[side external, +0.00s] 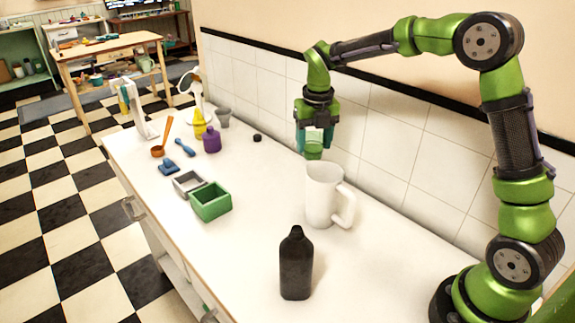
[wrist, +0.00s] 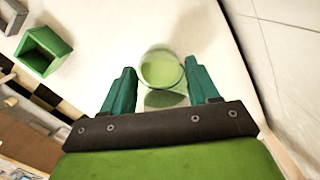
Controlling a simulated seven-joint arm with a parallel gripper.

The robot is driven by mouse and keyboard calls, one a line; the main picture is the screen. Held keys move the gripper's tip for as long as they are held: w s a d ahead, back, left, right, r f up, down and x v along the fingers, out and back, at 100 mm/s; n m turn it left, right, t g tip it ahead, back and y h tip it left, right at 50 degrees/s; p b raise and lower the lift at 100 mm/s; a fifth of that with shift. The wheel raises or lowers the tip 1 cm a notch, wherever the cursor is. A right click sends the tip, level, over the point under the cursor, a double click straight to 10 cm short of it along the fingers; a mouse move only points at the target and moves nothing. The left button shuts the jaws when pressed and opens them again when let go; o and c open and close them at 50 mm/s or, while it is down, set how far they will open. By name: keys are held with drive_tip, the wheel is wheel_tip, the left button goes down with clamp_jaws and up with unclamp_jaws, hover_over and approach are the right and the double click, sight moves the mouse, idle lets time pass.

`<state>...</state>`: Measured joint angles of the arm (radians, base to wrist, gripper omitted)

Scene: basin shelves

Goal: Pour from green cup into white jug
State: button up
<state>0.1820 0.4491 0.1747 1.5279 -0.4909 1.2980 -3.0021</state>
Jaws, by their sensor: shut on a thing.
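My gripper (side external: 315,138) is shut on a translucent green cup (side external: 313,151). The cup looks roughly upright in the side view and is held above the counter, just beyond the white jug's rim. The wrist view shows the cup (wrist: 161,70) between the two teal fingers of my gripper (wrist: 160,88). The white jug (side external: 321,197) stands upright on the counter, its handle toward the right. The jug's inside is hidden, and I cannot make it out clearly in the wrist view. I cannot tell what the cup holds.
A black bottle (side external: 296,266) stands in front of the jug. A green box (side external: 210,203) and a grey box (side external: 188,183) sit to the left. A purple bottle (side external: 211,140), yellow bottle (side external: 199,126) and grey cup (side external: 223,118) stand farther back. A tiled wall (side external: 395,150) borders the counter.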

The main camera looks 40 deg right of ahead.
sight(318, 146)
drive_tip(key=shift+s+a+r+t+h, duration=0.15)
drive_tip(key=shift+s+r+t, duration=0.1)
drive_tip(key=shift+r, duration=0.25)
drive_tip(key=shift+s+a+r+t+h, duration=0.15)
drive_tip(key=shift+r+t, duration=0.1)
drive_tip(key=shift+r, duration=0.2)
drive_tip(key=shift+s+a+r+t+h, duration=0.2)
drive_tip(key=shift+s+r+t, duration=0.2)
drive_tip(key=shift+r+t, duration=0.1)
drive_tip(key=shift+s+a+r+t+h, duration=0.15)
drive_tip(key=shift+s+r+t+h, duration=0.05)
drive_tip(key=shift+s+r+t, duration=0.25)
drive_tip(key=shift+s+a+f+t+h, duration=0.15)
drive_tip(key=shift+s+a+t+h, duration=0.25)
drive_tip(key=shift+s+t, duration=0.35)
drive_tip(key=shift+s+a+f+t+h, duration=0.15)
drive_tip(key=shift+s+a+t+h, duration=0.25)
drive_tip(key=shift+s+t, duration=0.3)
drive_tip(key=shift+d, duration=0.1)
drive_tip(key=shift+s+r+t+h, duration=0.2)
drive_tip(key=shift+t+h, duration=0.2)
drive_tip(key=shift+t, duration=0.4)
drive_tip(key=shift+s+a+f+t+h, duration=0.2)
drive_tip(key=shift+f+t+h, duration=0.2)
drive_tip(key=shift+f+t, duration=0.25)
idle(0.6)
drive_tip(key=shift+a+r+t+h, duration=0.1)
drive_tip(key=shift+r+t+h, duration=0.1)
drive_tip(key=shift+t+h, duration=0.5)
